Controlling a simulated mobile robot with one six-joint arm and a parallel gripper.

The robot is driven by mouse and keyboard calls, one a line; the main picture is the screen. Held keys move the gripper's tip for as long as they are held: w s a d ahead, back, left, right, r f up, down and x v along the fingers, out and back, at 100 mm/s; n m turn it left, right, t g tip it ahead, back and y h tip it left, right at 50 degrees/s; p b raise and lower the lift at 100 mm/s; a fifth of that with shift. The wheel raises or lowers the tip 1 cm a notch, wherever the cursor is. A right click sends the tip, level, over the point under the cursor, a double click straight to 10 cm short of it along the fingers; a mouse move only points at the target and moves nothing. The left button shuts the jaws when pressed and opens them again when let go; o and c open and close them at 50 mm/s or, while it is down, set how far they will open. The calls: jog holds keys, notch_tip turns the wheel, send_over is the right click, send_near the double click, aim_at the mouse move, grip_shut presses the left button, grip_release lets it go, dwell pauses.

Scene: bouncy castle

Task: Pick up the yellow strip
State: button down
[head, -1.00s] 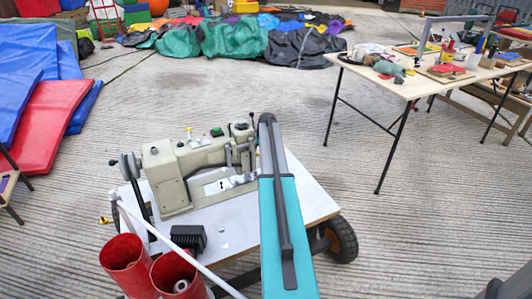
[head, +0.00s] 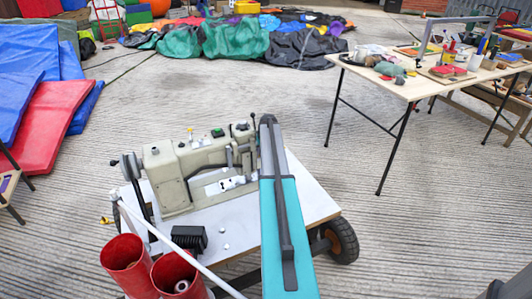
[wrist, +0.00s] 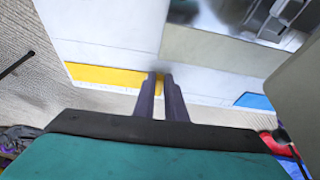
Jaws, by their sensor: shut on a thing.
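The yellow strip (wrist: 108,76) shows in the wrist view, lying along the edge of a white surface. Its right end is between the fingertips of my gripper (wrist: 160,78). The two dark fingers are close together, shut on that end. The fingers hide part of the strip there. In the head view I cannot make out the strip or the fingertips; my teal and grey arm covers that side of the trolley.
A beige sewing machine (head: 190,168) stands on a white-topped trolley (head: 232,236) close beside my arm. Red tubes (head: 127,265) stand at its front left. A blue strip (wrist: 253,101) lies to the right. A work table (head: 400,85) is at right; open paving lies between.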

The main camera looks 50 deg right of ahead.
jog(key=shift+r, duration=0.75)
notch_tip(320, 180, up, 2)
jog(key=shift+r+p, duration=0.1)
jog(key=shift+p, duration=0.35)
jog(key=s+d, duration=0.3)
jog(key=s, duration=0.1)
jog(key=s+d+r+p, duration=0.1)
jog(key=s+d, duration=0.2)
jog(key=s, duration=0.1)
jog(key=s+d, duration=0.3)
jog(key=s, duration=0.1)
jog(key=shift+s+d+r, duration=0.15)
jog(key=shift+s+d, duration=0.15)
jog(key=shift+s, duration=0.05)
jog(key=shift+s, duration=0.15)
